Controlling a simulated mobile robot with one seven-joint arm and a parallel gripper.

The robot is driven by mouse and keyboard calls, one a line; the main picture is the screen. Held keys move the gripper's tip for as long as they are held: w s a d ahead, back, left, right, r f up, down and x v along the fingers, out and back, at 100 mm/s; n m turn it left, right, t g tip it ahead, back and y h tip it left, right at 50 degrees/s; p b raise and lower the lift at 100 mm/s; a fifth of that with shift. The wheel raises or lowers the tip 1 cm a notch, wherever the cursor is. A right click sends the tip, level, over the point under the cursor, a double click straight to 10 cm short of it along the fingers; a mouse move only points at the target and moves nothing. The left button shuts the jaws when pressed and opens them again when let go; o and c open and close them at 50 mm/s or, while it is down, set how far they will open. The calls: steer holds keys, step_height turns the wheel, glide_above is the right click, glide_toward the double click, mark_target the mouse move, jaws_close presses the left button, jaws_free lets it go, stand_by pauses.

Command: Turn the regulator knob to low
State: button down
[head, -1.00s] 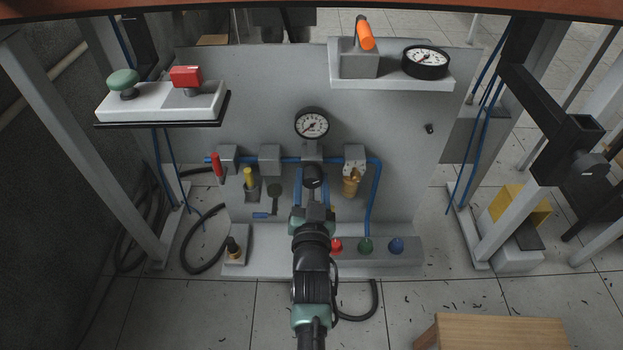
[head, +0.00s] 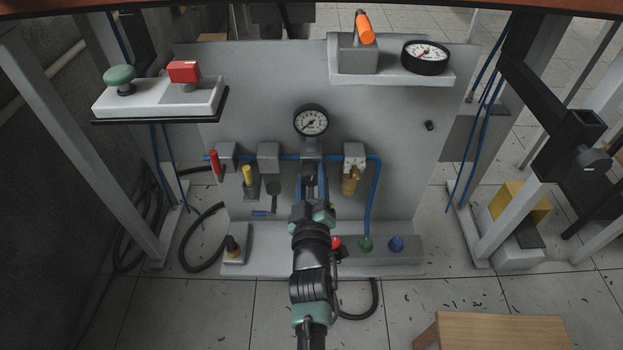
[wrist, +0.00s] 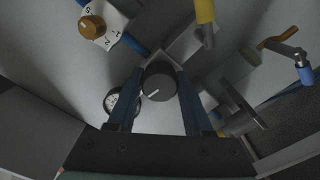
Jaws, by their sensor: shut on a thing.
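The regulator knob (wrist: 160,80) is round and black with a white line, which points to the lower left in the wrist view. It sits between the two fingers of my gripper (wrist: 160,88), which is shut on its sides. In the head view my gripper (head: 309,186) reaches up to the regulator, just below the round white-faced gauge (head: 311,121), and mostly hides the knob. The gauge also shows in the wrist view (wrist: 112,103), partly behind the left finger. No low marking is legible around the knob.
A brass selector knob (head: 350,186) is right of the regulator, and a yellow-handled valve (head: 248,175) and red lever (head: 214,163) are left. Red, green (head: 365,243) and blue (head: 396,243) buttons line the base. Blue pipes run close on both sides.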

steer(key=shift+f+n, duration=0.1)
steer(key=shift+n, duration=0.6)
steer(key=shift+c, duration=1.5)
jaws_free()
steer(key=s, duration=1.3)
steer(key=shift+p, duration=0.3)
